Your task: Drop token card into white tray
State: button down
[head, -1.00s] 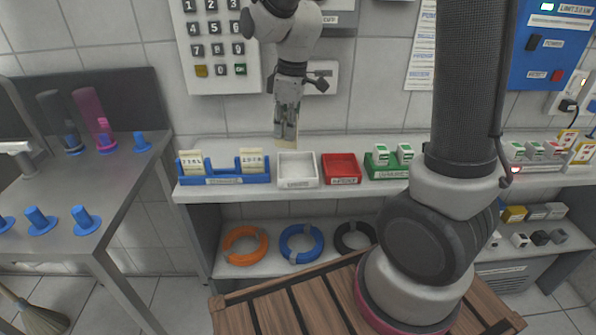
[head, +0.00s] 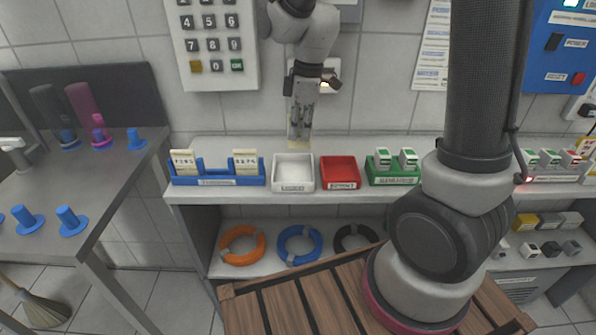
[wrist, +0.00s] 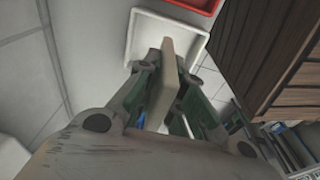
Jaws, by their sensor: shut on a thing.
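My gripper (head: 300,128) is shut on a thin cream token card (head: 297,145), which hangs edge-on below the fingers. The white tray (head: 307,184) sits on the shelf just below the card, and looks empty in the head view. In the wrist view the card (wrist: 170,78) stands between the fingers and overlaps the white tray (wrist: 135,25). The card appears above the tray; the exact gap cannot be told. A blue holder (head: 215,181) left of the tray carries two other upright cards.
A red tray (head: 340,185) stands right of the white tray, then a green rack (head: 393,179) with white-and-green blocks. A keypad (head: 213,45) and wall are behind. Coiled cables (head: 298,245) lie on the lower shelf. A wooden slatted surface (head: 300,300) is in front.

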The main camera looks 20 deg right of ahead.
aim_at(299, 148)
jog(key=shift+f, duration=2.25)
jog(key=c, duration=1.5)
grip_release()
jog(key=shift+o, duration=0.2)
jog(key=r, duration=0.4)
jog(key=d+r, duration=0.1)
jog(key=r, duration=0.7)
jog(key=shift+s+d, duration=0.2)
jog(key=shift+s, duration=0.05)
